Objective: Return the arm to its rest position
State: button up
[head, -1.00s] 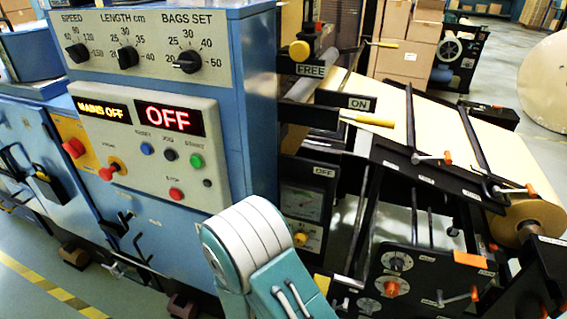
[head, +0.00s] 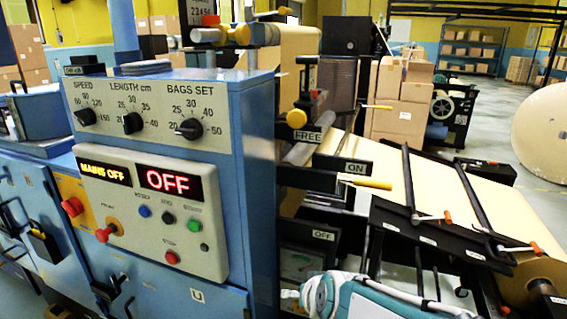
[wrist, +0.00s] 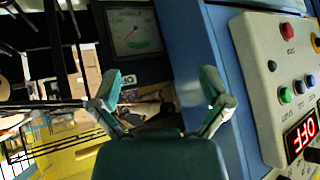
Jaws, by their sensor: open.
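My gripper (wrist: 163,88) shows in the wrist view with its two teal and grey fingers spread wide apart. It is open and nothing is between the fingertips. Beyond it are the blue machine side and a dark panel with a gauge (wrist: 134,32). In the head view my teal and white arm shows low, right of centre, in front of the machine; I cannot make out the gripper's fingers there.
The blue control cabinet (head: 256,150) with a panel (head: 150,213) reading OFF and MAINS OFF stands close on the left. Black rails (head: 440,231) and a kraft paper web (head: 425,178) lie to the right. Cartons (head: 400,97) stand behind.

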jog(key=s+d+r+g+h, duration=0.1)
jog(key=s+d+r, duration=0.1)
jog(key=s+d, duration=0.3)
jog(key=s+d+r+g+h, duration=0.1)
jog(key=s+d+r, duration=0.2)
jog(key=s+d, duration=0.3)
jog(key=s, duration=0.5)
jog(key=shift+s+d+r+h, duration=0.15)
jog(key=shift+s+r+h, duration=0.15)
jog(key=shift+h, duration=0.1)
